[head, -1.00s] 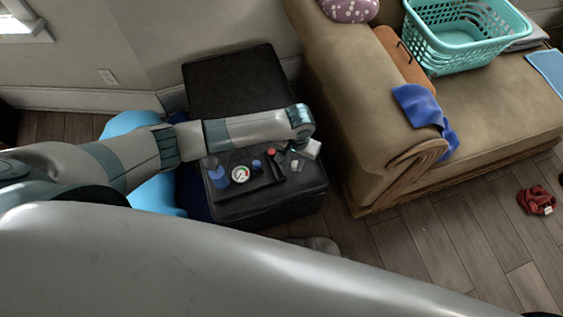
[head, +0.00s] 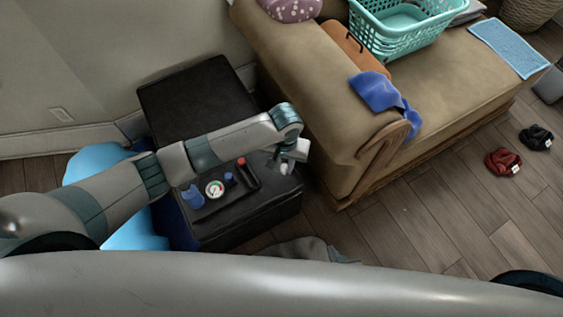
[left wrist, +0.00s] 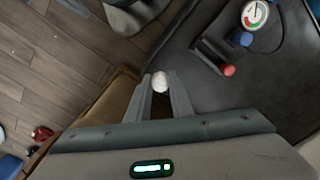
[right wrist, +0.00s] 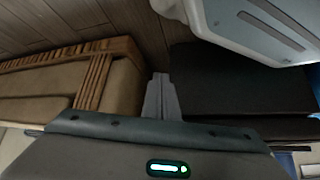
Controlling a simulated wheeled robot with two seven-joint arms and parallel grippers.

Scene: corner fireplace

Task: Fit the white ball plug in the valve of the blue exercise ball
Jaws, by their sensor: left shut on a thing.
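The light blue exercise ball (head: 92,165) is at the left in the head view, partly hidden behind my left arm. Its valve is not visible. My left gripper (head: 282,168) is over the front right part of the black leather seat. In the left wrist view my left gripper (left wrist: 160,78) is shut on a small white round piece, the white ball plug (left wrist: 160,84), held between its fingertips. My right gripper (right wrist: 160,78) shows only in the right wrist view, its fingers together with nothing seen between them.
On the black seat (head: 195,100) are a dial gauge (head: 214,189), a blue cup-like piece (head: 193,197) and a red-tipped black tool (head: 246,172). A brown sofa (head: 440,95) with a teal basket (head: 395,40) stands right. Grey cloth (head: 300,250) lies on the floor.

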